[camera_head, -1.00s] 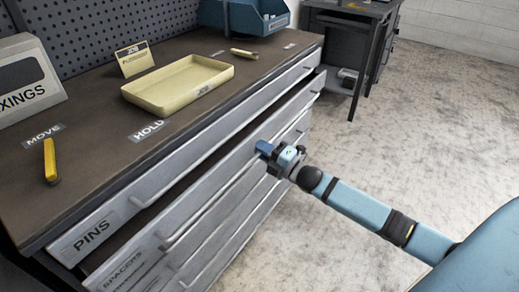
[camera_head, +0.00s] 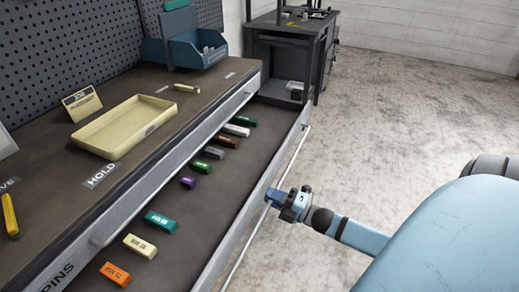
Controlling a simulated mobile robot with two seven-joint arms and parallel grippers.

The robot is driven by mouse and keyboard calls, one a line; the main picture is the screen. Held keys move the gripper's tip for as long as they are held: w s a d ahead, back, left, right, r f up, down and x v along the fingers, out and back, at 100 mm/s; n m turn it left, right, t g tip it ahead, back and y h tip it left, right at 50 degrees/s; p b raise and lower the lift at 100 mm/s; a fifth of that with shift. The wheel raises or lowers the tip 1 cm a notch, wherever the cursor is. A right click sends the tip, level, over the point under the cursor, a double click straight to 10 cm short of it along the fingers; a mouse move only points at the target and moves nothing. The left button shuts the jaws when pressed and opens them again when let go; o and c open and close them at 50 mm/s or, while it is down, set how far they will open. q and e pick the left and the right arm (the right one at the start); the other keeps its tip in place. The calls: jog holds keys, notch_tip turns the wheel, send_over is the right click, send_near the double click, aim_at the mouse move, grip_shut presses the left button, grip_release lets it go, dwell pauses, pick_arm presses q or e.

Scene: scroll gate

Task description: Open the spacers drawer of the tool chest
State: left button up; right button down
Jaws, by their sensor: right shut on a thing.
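The tool chest (camera_head: 150,195) stands at the left. The drawer just under the closed PINS drawer (camera_head: 160,191) is pulled far out; its front panel (camera_head: 245,215) faces right and its label is out of sight. Inside lies a row of several small coloured blocks, among them an orange one (camera_head: 115,274), a cream one (camera_head: 140,246) and a green one (camera_head: 161,222). My right gripper (camera_head: 278,199) is at the outer side of this drawer front, shut on its handle, which the fingers mostly hide. My left gripper is not in view.
On the chest top are a cream tray (camera_head: 107,148), a JOB card (camera_head: 82,104), a yellow marker (camera_head: 10,215) and a blue bin (camera_head: 185,50). A dark bench (camera_head: 285,50) stands behind. The concrete floor (camera_head: 420,110) at the right is clear.

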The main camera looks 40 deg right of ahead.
jog(key=shift+s+d, duration=0.25)
jog(key=shift+s, duration=0.3)
jog(key=c, duration=1.2)
grip_release()
pick_arm(q)
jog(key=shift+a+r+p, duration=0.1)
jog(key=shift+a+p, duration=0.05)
jog(key=shift+p, duration=0.55)
pick_arm(e)
jog(key=v, duration=1.3)
jog(key=shift+s+d+f, duration=0.15)
jog(key=shift+s+f, duration=0.05)
jog(key=shift+s, duration=0.15)
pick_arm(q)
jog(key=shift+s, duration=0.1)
